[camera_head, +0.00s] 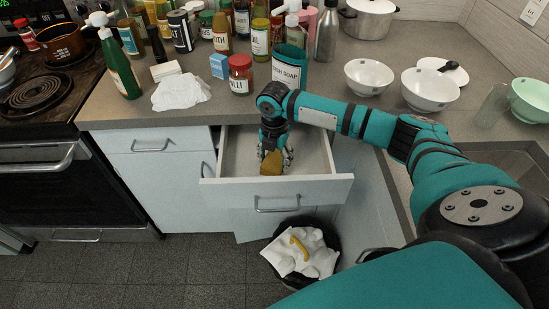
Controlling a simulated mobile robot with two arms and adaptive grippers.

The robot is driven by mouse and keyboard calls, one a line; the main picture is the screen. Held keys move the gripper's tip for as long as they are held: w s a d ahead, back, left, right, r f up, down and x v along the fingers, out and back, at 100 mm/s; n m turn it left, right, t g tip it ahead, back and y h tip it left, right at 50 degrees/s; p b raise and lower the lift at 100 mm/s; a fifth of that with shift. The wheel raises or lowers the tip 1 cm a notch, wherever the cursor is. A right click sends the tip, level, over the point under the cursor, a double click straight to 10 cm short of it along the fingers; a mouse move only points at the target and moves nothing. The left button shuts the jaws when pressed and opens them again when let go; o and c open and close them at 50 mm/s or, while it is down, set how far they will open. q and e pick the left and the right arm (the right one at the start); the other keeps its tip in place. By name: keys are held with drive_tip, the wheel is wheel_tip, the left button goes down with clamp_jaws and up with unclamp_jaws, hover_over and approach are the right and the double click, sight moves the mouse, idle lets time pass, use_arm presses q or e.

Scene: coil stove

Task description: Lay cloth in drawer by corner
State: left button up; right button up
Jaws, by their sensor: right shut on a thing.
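The drawer (325,187) under the counter is pulled open, with its pale interior showing. My right gripper (272,160) reaches down into the drawer from above, near its middle. It is shut on a small mustard-yellow cloth (271,163), which hangs low inside the drawer behind the front panel. The gripper's fingers hide part of the cloth, and I cannot tell whether it touches the drawer floor. My left gripper is not in view.
Bottles, jars and a crumpled white cloth or paper (181,92) crowd the counter above. White bowls (369,76) stand to the right. A bin (334,240) with white paper and a yellow peel sits on the floor below the drawer. The stove (40,95) is at left.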

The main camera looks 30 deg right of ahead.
sight(274, 160)
drive_tip(key=shift+f, duration=0.15)
drive_tip(key=o, duration=1)
wheel_tip(274, 160, up, 12)
drive_tip(key=shift+r+b, duration=0.1)
drive_tip(key=shift+b, duration=0.25)
